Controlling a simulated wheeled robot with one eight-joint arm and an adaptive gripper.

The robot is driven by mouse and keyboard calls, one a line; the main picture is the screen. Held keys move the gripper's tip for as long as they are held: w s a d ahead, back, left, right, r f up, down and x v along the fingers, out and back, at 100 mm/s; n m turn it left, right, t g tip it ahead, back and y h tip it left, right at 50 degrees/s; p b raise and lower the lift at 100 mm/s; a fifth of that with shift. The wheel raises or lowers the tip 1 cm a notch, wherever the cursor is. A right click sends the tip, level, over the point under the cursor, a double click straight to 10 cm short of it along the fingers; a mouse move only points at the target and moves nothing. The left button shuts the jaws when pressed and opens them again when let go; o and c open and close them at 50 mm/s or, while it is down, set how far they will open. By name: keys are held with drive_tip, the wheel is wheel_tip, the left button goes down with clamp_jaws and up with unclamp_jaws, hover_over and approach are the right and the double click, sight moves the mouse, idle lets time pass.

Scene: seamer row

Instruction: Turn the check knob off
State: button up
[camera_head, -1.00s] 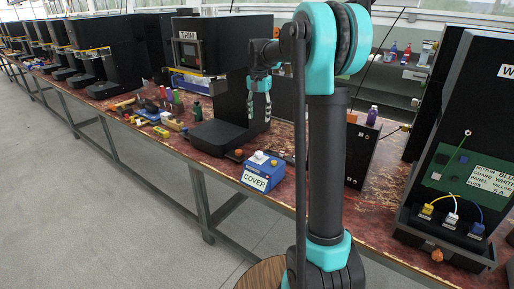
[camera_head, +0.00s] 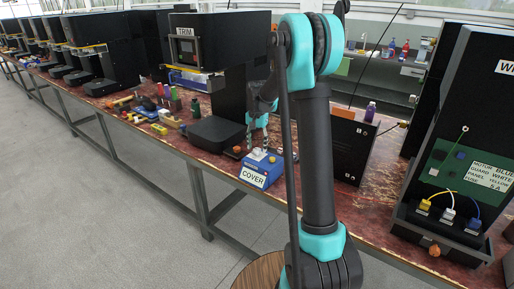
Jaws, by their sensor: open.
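A blue box labelled COVER (camera_head: 253,177) sits near the front edge of the bench, with small knobs or buttons on its top. No label reading "check" can be read, so I cannot tell which knob is the check knob. My gripper (camera_head: 257,143) points down just over the top of the blue box, its two fingers apart with nothing seen between them. The fingertips partly hide the box's top; I cannot tell whether they touch it.
The black TRIM machine (camera_head: 222,42) stands behind. A black platform (camera_head: 216,134) is left of the box, with tools and small bottles beyond it. At right, a black cabinet has a green panel (camera_head: 456,165), cables and an orange knob (camera_head: 434,250).

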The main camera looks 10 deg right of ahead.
drive_tip(key=shift+f, duration=0.5)
drive_tip(key=c, duration=1.1)
drive_tip(key=shift+c, duration=0.2)
